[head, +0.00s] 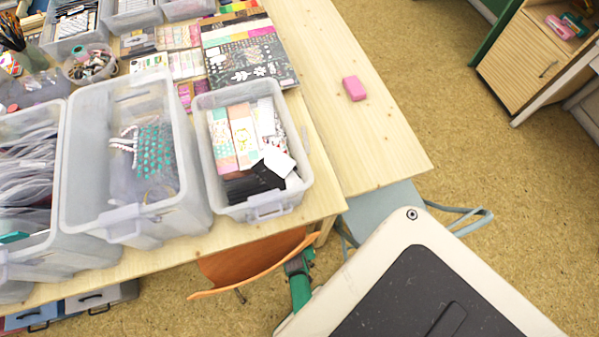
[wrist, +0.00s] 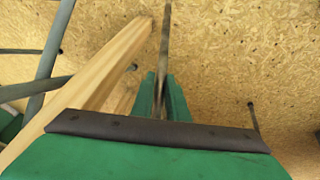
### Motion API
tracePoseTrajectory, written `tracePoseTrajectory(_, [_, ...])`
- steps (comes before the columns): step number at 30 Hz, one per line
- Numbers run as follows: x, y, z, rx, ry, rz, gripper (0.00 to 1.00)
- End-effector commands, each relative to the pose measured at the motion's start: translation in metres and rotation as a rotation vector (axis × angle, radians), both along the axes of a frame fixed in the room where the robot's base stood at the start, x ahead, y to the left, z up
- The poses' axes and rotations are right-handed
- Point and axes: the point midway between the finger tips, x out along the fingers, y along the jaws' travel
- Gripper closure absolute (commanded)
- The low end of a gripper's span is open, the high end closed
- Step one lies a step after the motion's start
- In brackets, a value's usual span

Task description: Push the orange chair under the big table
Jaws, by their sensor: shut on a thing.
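The orange chair (head: 250,262) stands at the front edge of the big wooden table (head: 190,248) in the head view. Part of its curved orange panel shows beyond the edge; the rest is hidden below the tabletop. My green gripper (head: 294,264) is at the panel's right end. In the wrist view my gripper (wrist: 160,92) is shut on a thin brown edge (wrist: 165,45), seen edge-on between the fingers, which matches the chair's panel. The exact contact is partly hidden by the fingers.
Clear bins (head: 130,215) crowd the big table. A narrower table (head: 375,125) with a pink block (head: 354,88) adjoins it at right. A blue-grey chair (head: 385,205) sits close to my arm. A pale wooden leg (wrist: 105,75) is left of my fingers. Floor at right is open.

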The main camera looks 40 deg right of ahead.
Motion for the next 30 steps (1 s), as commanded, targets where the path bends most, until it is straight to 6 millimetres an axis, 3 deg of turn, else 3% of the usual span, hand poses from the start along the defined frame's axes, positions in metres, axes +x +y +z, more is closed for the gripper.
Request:
tracePoseTrajectory(15, [0.004,-0.047,0.002,-0.004,-0.004,-0.001,1.0])
tracePoseTrajectory(30, [0.004,-0.061,0.001,-0.001,0.0,0.007,1.0])
